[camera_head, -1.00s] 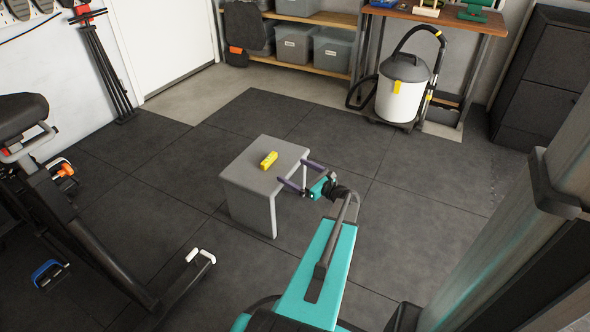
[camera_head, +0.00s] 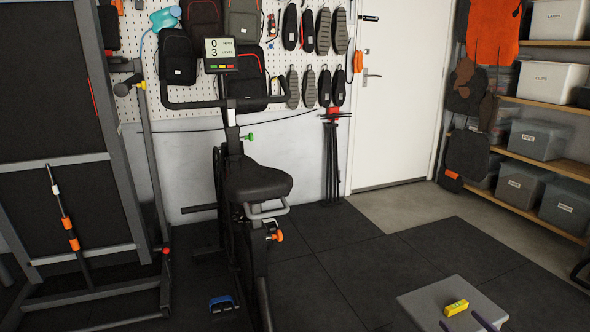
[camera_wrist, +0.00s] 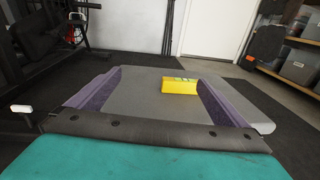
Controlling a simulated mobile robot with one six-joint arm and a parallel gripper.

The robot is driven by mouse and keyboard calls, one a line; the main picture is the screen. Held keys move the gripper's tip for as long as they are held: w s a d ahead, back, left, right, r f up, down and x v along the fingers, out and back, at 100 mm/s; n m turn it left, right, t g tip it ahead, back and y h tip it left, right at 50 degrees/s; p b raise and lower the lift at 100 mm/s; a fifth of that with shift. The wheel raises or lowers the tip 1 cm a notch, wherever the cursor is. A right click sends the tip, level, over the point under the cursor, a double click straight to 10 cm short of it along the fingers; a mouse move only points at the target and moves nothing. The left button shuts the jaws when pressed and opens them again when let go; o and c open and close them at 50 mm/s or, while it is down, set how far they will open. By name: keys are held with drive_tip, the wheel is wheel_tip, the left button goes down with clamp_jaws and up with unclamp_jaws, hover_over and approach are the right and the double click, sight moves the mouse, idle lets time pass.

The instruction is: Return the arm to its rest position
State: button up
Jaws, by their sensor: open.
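My gripper shows in the wrist view (camera_wrist: 160,100) with its two purple fingers spread wide apart and nothing held between them. In the head view only its fingertips (camera_head: 464,322) show at the bottom edge, in front of the grey table. A yellow block (camera_wrist: 180,86) lies on top of the small grey table (camera_wrist: 135,85), beyond the gripper and apart from the fingers. In the head view the block (camera_head: 456,307) sits on the table top (camera_head: 425,300) at the lower right. The rest of my arm is out of the head view.
An exercise bike (camera_head: 258,180) stands left of the table, with a grey frame (camera_head: 140,200) farther left. A white door (camera_head: 392,100) and shelves with bins (camera_head: 540,140) are at the back right. Dark floor (camera_head: 400,260) between bike and table is clear.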

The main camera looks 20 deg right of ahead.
drive_tip(key=w+a+r+n+g+y+p, duration=0.15)
drive_tip(key=w+a+y+p, duration=0.3)
drive_tip(key=w+a, duration=0.6)
drive_tip(key=w+a+r+n+y+p, duration=0.25)
drive_tip(key=w+a+p, duration=0.4)
drive_tip(key=a, duration=0.75)
drive_tip(key=w+a+n+g+y+p, duration=0.1)
drive_tip(key=a+n+g+y+p, duration=0.6)
drive_tip(key=a, duration=2.2)
drive_tip(key=s+a+n+g+h+p, duration=0.3)
drive_tip(key=s+a+n+g+p, duration=0.8)
drive_tip(key=s+a, duration=0.65)
drive_tip(key=s+d+f+n+g+h+p, duration=0.1)
drive_tip(key=s+d+n+h, duration=0.15)
drive_tip(key=s+n, duration=0.3)
drive_tip(key=s+d+n+g+h+p, duration=0.1)
drive_tip(key=s+n+g+h, duration=0.2)
drive_tip(key=s, duration=0.4)
drive_tip(key=s+d+n+h, duration=0.1)
drive_tip(key=d+n+h, duration=0.2)
drive_tip(key=d+n, duration=0.3)
drive_tip(key=shift+s+n+t, duration=0.3)
drive_tip(key=shift+n+t, duration=0.15)
drive_tip(key=shift+n, duration=0.1)
